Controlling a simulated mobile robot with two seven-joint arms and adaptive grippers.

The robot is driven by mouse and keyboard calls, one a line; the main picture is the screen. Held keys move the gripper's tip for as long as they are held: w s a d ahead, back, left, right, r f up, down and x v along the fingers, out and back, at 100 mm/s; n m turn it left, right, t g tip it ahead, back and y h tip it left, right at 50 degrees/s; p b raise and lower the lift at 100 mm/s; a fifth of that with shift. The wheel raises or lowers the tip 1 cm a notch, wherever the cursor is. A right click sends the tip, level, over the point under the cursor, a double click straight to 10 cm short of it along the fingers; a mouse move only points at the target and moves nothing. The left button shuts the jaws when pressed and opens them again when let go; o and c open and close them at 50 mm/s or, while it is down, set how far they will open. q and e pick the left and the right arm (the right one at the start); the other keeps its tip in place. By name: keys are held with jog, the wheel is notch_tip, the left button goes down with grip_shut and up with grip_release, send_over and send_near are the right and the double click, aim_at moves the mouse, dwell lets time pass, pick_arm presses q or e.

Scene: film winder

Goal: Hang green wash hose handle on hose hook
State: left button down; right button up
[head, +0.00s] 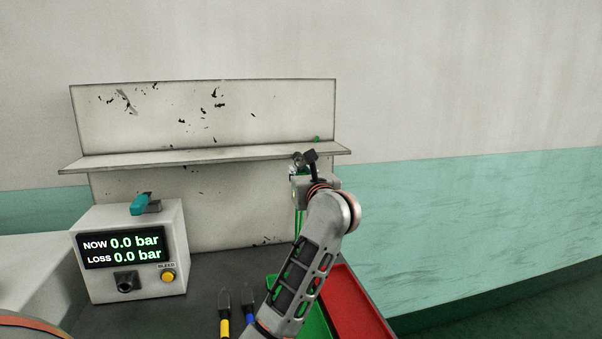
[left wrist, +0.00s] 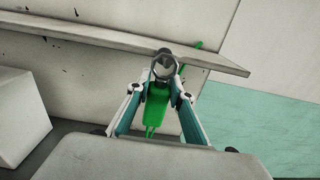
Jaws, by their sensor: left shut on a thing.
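My left gripper (head: 303,167) is at the right end of the shelf, and its fingers are shut on the green wash hose handle (left wrist: 157,108). In the left wrist view, the fingers (left wrist: 160,92) stand on both sides of the green handle. A dark grey rounded tip (left wrist: 163,66) shows above the handle, in front of the shelf edge. Thin green strands (head: 299,222) hang below the gripper. A small green piece (left wrist: 198,45) sticks up by the shelf's right end. I cannot make out the hose hook clearly. My right gripper is not in view.
A worn pale back panel with a shelf (head: 200,158) stands behind the bench. A pressure tester (head: 140,283) reading 0.0 bar is at left. Yellow-handled (head: 224,326) and blue-handled (head: 249,320) tools lie near a green tray (head: 318,318) and a red tray (head: 357,300).

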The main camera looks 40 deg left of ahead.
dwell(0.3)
pick_arm(q)
jog(key=c, duration=1.7)
grip_release()
jog(key=v, duration=1.2)
